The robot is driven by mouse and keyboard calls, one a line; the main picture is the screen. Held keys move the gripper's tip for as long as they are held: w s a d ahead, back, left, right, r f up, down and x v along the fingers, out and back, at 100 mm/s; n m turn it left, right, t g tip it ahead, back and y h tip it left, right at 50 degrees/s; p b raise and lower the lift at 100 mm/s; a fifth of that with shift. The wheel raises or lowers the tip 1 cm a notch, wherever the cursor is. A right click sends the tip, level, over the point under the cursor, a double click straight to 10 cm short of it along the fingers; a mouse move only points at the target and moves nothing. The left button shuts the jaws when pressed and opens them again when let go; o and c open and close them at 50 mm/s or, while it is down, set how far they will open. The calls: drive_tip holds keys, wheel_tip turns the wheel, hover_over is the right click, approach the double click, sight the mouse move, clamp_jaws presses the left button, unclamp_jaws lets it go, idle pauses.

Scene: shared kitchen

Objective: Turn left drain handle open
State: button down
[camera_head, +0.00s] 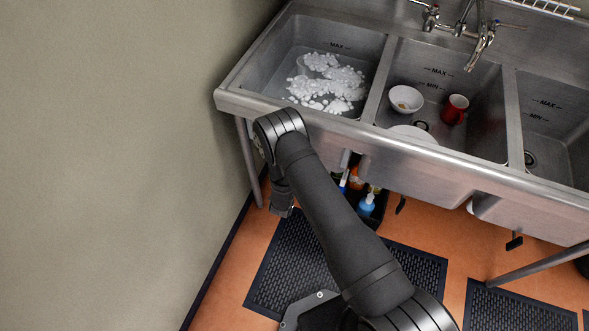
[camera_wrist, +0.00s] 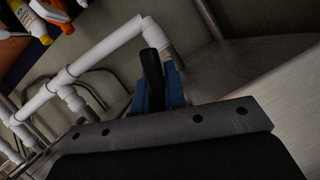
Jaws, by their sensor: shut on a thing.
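The left drain handle (camera_wrist: 152,67) is a black lever under the sink, seen in the wrist view. The blue fingers of my gripper (camera_wrist: 158,90) are shut on it, one on each side. The lever's tip sticks out beyond the fingers. In the head view my arm hides this handle and my fingertips. The left basin (camera_head: 290,82) above holds white suds, and its drain is covered.
The middle handle (camera_head: 400,205) and right handle (camera_head: 515,242) hang under the sink front. White pipes (camera_wrist: 90,62) run beside my gripper. Bottles (camera_head: 366,205) stand under the sink. The middle basin holds a white bowl (camera_head: 406,98) and red mug (camera_head: 455,109). A wall is left.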

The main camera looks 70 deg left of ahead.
drive_tip(key=c, duration=1.5)
unclamp_jaws()
drive_tip(key=v, duration=1.7)
drive_tip(key=shift+s+d+r, duration=0.1)
drive_tip(key=shift+d, duration=0.1)
drive_tip(key=x, duration=1.7)
drive_tip(key=shift+a, duration=0.25)
drive_tip(key=shift+d, duration=0.1)
